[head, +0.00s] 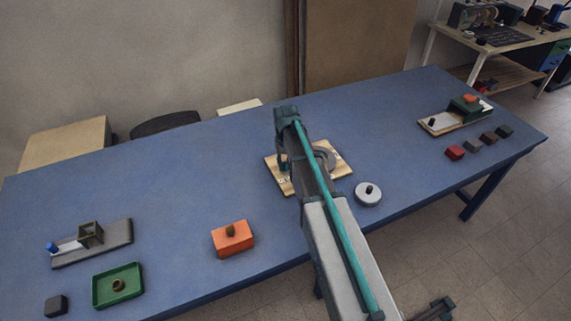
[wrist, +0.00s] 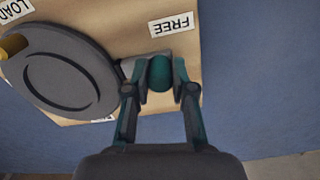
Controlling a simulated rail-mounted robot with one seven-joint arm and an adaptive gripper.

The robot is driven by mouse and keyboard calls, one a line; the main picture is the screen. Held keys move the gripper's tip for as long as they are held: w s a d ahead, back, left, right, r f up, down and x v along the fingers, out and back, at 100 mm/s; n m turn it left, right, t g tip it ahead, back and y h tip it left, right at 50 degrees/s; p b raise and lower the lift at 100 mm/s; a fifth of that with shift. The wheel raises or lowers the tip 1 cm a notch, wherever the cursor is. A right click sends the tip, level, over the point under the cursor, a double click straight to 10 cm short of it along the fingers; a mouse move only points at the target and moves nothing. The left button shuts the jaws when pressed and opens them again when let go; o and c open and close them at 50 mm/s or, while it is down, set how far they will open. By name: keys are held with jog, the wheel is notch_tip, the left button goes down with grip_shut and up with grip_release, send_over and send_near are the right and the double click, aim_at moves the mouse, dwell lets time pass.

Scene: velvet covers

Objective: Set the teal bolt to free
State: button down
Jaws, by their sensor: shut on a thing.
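The teal bolt (wrist: 160,73) is a rounded knob on a grey bar at the edge of a wooden board (wrist: 135,20). My gripper (wrist: 161,80) is shut on this knob, with one finger on each side. A white FREE label (wrist: 174,26) lies just above the knob in the wrist view. A dark round disc (wrist: 62,80) with a brass-coloured peg (wrist: 13,45) sits left of the bolt. A LOAD label (wrist: 12,10) shows at the upper left. In the head view my arm covers much of the board (head: 341,171) and hides the bolt.
A round grey lidded piece (head: 368,194) stands right of the board. An orange box (head: 233,239), a green tray (head: 118,286) and a grey slide fixture (head: 95,245) lie to the left. Small blocks (head: 455,153) and another fixture (head: 455,118) are at the right. The blue table (head: 190,180) is otherwise largely clear.

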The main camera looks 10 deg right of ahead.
jog(key=shift+s+a, duration=0.15)
jog(key=shift+a, duration=0.6)
jog(key=shift+s+a, duration=0.15)
jog(key=shift+a, duration=0.55)
jog(key=c, duration=1)
grip_release()
jog(key=shift+o, duration=0.2)
jog(key=shift+r, duration=0.1)
notch_tip(320, 180, up, 12)
